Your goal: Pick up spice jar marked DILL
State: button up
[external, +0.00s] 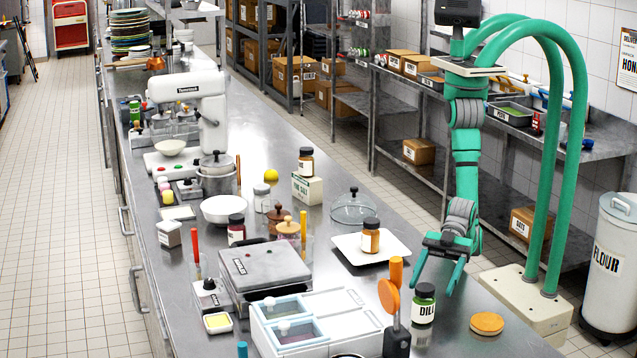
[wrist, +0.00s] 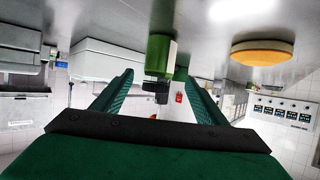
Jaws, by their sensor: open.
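The DILL spice jar (external: 424,303) stands upright on the steel counter near its front right, with a black lid, green contents and a white label. My gripper (external: 433,286) is open, its two green fingers pointing down toward the counter close beside the jar. In the wrist view, which is upside down, the jar (wrist: 158,56) hangs from the top with its dark lid downward. It appears between the two fingers of my gripper (wrist: 158,78), and no grip on it shows. I cannot tell whether the fingertips reach past it.
A round orange-topped disc (external: 487,323) lies right of the jar; it also shows in the wrist view (wrist: 262,50). An orange-handled utensil (external: 392,297) stands close left of the jar. A white lidded container (external: 316,322) sits further left. A white plate (external: 350,250) holds another jar (external: 371,236) behind.

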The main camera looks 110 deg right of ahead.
aim_at(419, 310)
jog(key=x, duration=0.5)
jog(key=shift+d+x, duration=0.25)
jog(key=shift+x, duration=2.35)
jog(key=shift+f, duration=0.15)
jog(key=shift+c, duration=0.2)
jog(key=c, duration=1.3)
jog(key=shift+o, duration=0.2)
jog(key=shift+w, duration=0.1)
